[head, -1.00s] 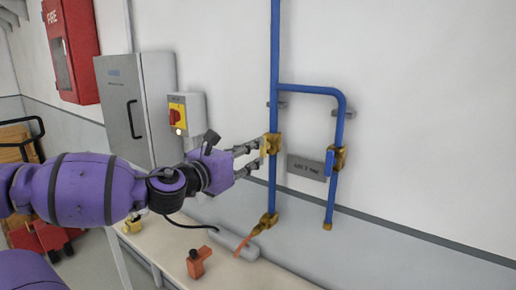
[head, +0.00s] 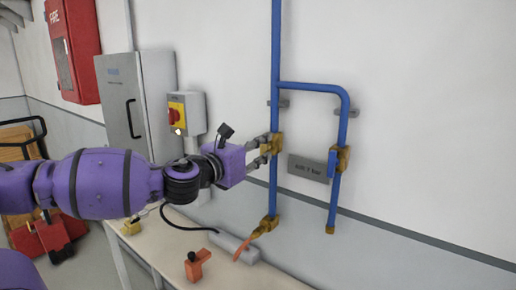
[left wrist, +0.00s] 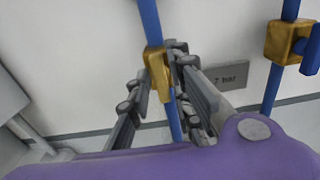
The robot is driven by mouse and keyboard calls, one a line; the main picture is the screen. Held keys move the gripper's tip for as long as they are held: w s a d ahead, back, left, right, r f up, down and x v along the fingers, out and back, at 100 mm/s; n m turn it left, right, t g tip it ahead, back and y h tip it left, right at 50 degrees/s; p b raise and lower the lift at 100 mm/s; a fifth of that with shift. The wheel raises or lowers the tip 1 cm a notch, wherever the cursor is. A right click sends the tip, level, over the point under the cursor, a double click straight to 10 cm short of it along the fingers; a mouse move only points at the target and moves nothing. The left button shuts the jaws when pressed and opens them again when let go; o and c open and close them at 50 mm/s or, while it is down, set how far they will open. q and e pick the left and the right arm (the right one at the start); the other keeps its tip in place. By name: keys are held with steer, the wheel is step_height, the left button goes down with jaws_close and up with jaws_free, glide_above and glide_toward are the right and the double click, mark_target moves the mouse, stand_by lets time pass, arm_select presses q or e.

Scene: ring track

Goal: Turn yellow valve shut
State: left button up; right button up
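The yellow valve (head: 271,144) sits on the left vertical blue pipe in the head view. In the left wrist view, its yellow handle (left wrist: 159,76) lies along the pipe between my fingers. My left gripper (head: 264,150) is at the valve, one finger above the other in the head view. In the left wrist view, the fingers (left wrist: 162,85) stand apart on either side of the handle. I cannot tell whether they touch it. The arm and fingers hide part of the handle in the head view. My right gripper is not in view.
A blue-handled valve (head: 342,160) is on the right pipe branch. An orange-handled valve (head: 268,224) is lower on the left pipe. A grey sign (head: 309,167) hangs between the pipes. A red-and-yellow switch (head: 177,115) and grey cabinet (head: 122,105) are left. A bench (head: 172,250) stands below.

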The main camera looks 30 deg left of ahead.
arm_select(q)
jaws_close()
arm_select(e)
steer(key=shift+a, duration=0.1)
arm_select(q)
steer(key=shift+n, duration=0.4)
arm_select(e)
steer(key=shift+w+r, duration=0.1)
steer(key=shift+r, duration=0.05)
arm_select(q)
steer(key=n, duration=0.5)
steer(key=n+p, duration=0.1)
steer(key=n, duration=0.5)
steer(key=f+n, duration=0.1)
steer(key=n, duration=0.5)
steer(key=shift+a+p, duration=0.3)
steer(key=shift+p, duration=0.05)
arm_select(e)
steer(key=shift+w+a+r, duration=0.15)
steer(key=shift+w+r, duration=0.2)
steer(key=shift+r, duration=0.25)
arm_select(q)
steer(key=shift+n, duration=0.3)
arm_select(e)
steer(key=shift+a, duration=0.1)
arm_select(q)
steer(key=shift+o, duration=2.3)
jaws_free()
steer(key=shift+r, duration=0.1)
